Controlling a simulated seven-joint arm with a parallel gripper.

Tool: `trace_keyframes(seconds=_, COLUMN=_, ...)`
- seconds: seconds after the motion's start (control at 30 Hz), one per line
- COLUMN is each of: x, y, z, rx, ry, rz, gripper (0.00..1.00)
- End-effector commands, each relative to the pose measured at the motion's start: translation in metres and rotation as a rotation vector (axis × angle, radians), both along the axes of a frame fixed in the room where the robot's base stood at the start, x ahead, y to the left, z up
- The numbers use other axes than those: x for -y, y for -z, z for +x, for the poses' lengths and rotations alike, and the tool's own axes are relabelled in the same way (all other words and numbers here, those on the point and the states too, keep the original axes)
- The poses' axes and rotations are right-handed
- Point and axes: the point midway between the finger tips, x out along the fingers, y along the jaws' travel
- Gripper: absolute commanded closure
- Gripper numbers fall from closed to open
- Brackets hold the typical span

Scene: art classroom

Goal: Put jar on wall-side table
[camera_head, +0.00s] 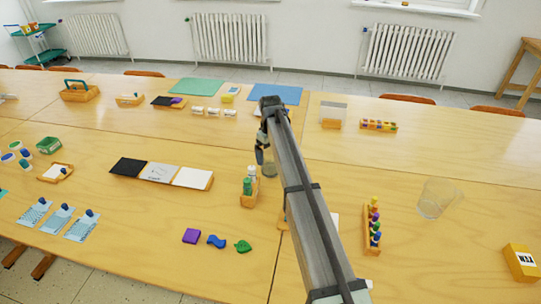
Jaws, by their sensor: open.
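A small clear vessel, perhaps the jar (269,169), stands on the near table (110,205), close to the middle and partly hidden by my arm. My gripper (263,157) points down just above and to the left of it, with its jaws open; I cannot tell whether they touch it or are around it. A larger clear glass container (436,199) stands on the right part of the near table, apart from my gripper. The wall-side table (340,150) is the far row in front of the radiators.
An orange holder with bottles (249,190) stands just below my gripper. An orange rack of paint pots (373,228) and a yellow box (520,262) are at right. Blue (275,94) and green (197,86) mats lie on the far row. Bare wood shows between things.

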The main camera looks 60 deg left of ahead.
Motion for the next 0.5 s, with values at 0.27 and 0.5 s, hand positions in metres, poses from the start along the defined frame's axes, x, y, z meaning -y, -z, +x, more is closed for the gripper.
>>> trace_keyframes(seconds=0.27, x=-0.001, y=-0.051, z=0.000, rx=0.001, ry=0.000, rz=0.002, gripper=0.00)
trace_keyframes(seconds=0.5, x=0.000, y=-0.090, z=0.000, rx=0.001, ry=0.000, rz=0.001, gripper=0.00)
